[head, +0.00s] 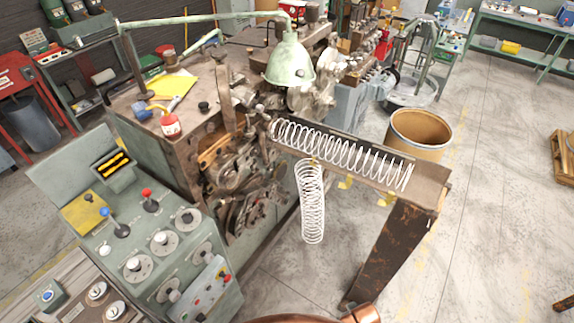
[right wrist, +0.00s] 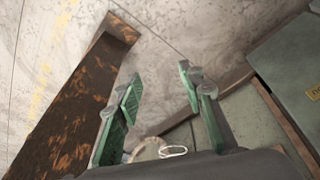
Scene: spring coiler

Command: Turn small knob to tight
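The green control panel (head: 160,255) stands at the lower left in the head view. Several round knobs with pale dials sit on it, among them an upper knob (head: 187,217), a middle knob (head: 160,238), a lower knob (head: 133,264) and one at the right (head: 204,249). I cannot tell which is the small knob or read its setting. My right gripper (right wrist: 160,80) shows in the right wrist view with its two green fingers apart and nothing between them. It is away from the panel knobs, above the floor near a rusty leg. My left gripper is in neither view.
The coiling machine (head: 230,150) stands beyond the panel. A long wire spring (head: 345,152) lies on its chute, and another spring (head: 311,200) hangs below. The chute's rusty leg (head: 390,250) also shows in the right wrist view (right wrist: 75,110). A barrel (head: 418,135) stands behind.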

